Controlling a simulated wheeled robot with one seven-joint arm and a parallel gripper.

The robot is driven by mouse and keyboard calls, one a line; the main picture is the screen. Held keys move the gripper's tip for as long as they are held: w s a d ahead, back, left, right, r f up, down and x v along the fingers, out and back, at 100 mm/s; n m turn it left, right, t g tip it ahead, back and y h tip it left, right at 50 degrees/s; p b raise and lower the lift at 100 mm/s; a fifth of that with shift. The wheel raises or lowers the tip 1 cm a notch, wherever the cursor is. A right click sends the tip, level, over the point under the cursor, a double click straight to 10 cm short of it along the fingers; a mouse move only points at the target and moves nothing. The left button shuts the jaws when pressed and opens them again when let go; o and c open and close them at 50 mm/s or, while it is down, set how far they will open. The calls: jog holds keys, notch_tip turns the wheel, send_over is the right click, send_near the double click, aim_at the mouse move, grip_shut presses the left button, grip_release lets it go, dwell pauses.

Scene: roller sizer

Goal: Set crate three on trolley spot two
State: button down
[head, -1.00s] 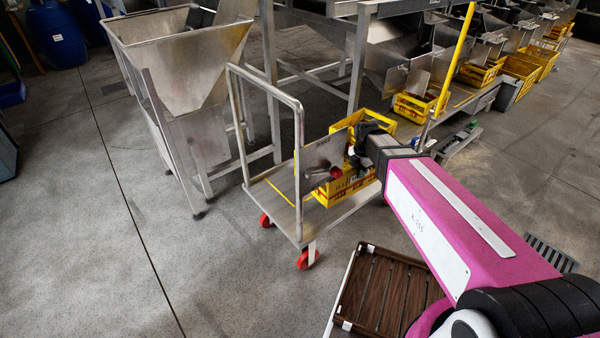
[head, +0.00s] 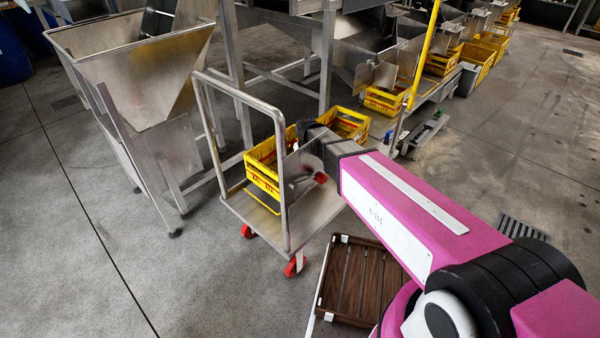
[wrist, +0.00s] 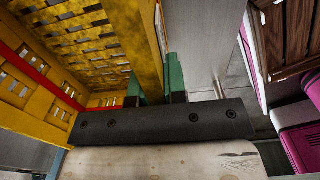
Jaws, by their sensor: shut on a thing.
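A yellow crate (head: 262,174) with red marks is over the trolley's deck, behind the trolley handle. It fills the left of the wrist view (wrist: 55,50). My gripper (wrist: 155,88) is shut on the crate's side wall, with a green finger on each side. In the head view my arm's end hides the fingers. The trolley (head: 318,208) has a grey metal deck, a tall tube handle and red wheels. A yellow line shows on the deck beside the crate. I cannot tell whether the crate touches the deck, nor read any crate or spot number.
Another yellow crate (head: 350,122) stands behind my arm's end. More yellow crates (head: 382,101) stand under the sizer's chutes. A steel hopper (head: 140,75) stands left of the trolley. The floor at left is clear.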

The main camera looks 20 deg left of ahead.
jog(key=a+f, duration=0.1)
jog(key=w+a+f, duration=0.1)
jog(key=shift+w+a, duration=0.3)
jog(key=shift+a, duration=0.1)
jog(key=shift+f, duration=1.9)
jog(key=c, duration=1.2)
grip_release()
jog(key=shift+f, duration=0.15)
jog(key=shift+o, duration=0.2)
notch_tip(320, 180, up, 12)
jog(key=shift+d, duration=0.15)
